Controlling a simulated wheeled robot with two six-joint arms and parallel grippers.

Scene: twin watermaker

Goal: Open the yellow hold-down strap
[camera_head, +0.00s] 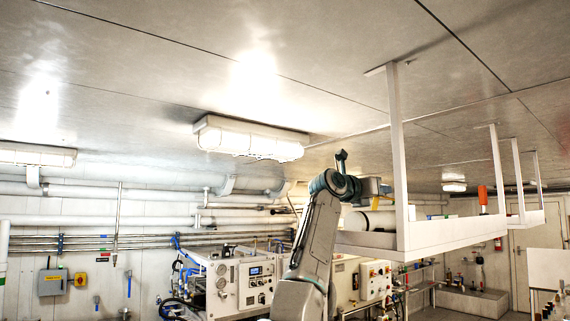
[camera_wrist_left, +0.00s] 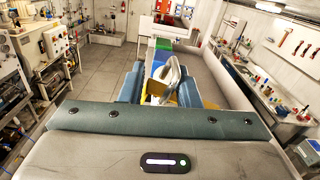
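My left gripper (camera_head: 384,190) is raised at the hanging white shelf (camera_head: 430,237) in the head view. A yellow strap (camera_head: 375,204) shows just below it, over a white cylinder (camera_head: 378,221) with a dark end. In the left wrist view, the two blue fingers of the left gripper (camera_wrist_left: 170,88) stand apart. A pale grey lever-like part (camera_wrist_left: 173,72) lies between them, with yellow (camera_wrist_left: 187,95) beside it. I cannot tell whether the fingers touch it. The strap's far side and its fastening are hidden in the head view. My right gripper is not in view.
The shelf's uprights (camera_head: 397,150) hang from the ceiling close to the arm's right. An orange-red item (camera_head: 483,195) stands farther along the shelf. A ceiling lamp (camera_head: 250,138) is to the left. A white machine panel (camera_head: 240,280) with gauges stands below.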

